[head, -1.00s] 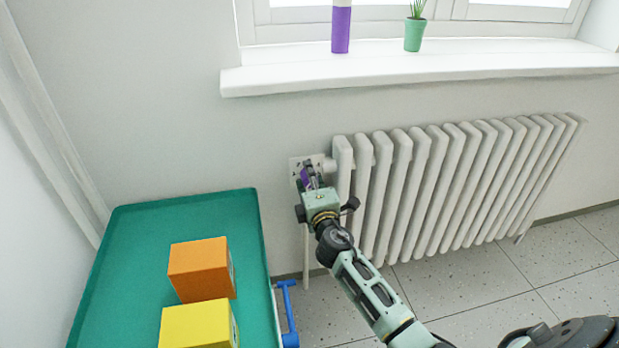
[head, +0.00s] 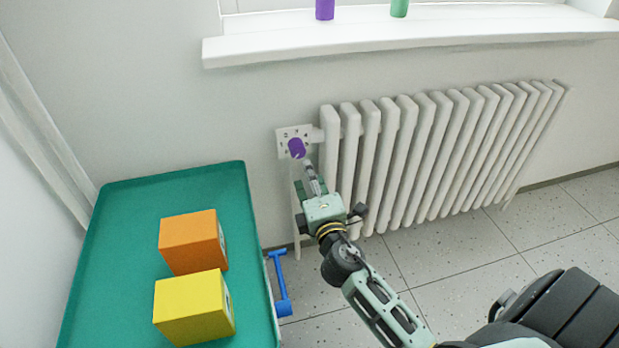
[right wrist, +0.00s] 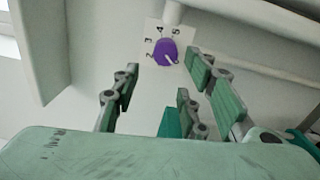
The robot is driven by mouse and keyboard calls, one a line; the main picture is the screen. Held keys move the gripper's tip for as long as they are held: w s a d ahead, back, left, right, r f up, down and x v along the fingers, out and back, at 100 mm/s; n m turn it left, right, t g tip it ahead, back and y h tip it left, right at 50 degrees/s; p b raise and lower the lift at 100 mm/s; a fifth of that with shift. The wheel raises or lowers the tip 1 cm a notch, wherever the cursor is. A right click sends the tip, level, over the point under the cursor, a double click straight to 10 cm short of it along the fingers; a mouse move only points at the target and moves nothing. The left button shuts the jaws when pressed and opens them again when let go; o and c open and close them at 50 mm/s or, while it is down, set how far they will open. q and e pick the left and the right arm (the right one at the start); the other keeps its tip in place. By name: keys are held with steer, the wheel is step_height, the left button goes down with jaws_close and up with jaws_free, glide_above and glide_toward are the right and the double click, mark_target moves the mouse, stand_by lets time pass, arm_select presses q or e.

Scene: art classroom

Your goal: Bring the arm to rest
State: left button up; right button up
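My right gripper (head: 312,178) is in front of the radiator's left end, a little below and short of the purple knob (head: 297,148). In the right wrist view its fingers (right wrist: 163,92) are spread apart with nothing between them. The knob (right wrist: 166,53) shows beyond the fingertips, apart from them, on a white plate (right wrist: 150,32) with numbers around it. The knob's pale pointer line points to the lower right in that view. My left gripper is not in view.
The white radiator (head: 440,160) stands right of the knob under a window sill (head: 400,38). At left a green-topped cart (head: 130,215) with a blue handle (head: 281,285) holds an orange box (head: 188,242) and a yellow box (head: 190,308). Tiled floor is open at right.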

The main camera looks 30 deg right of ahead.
stand_by(0.5)
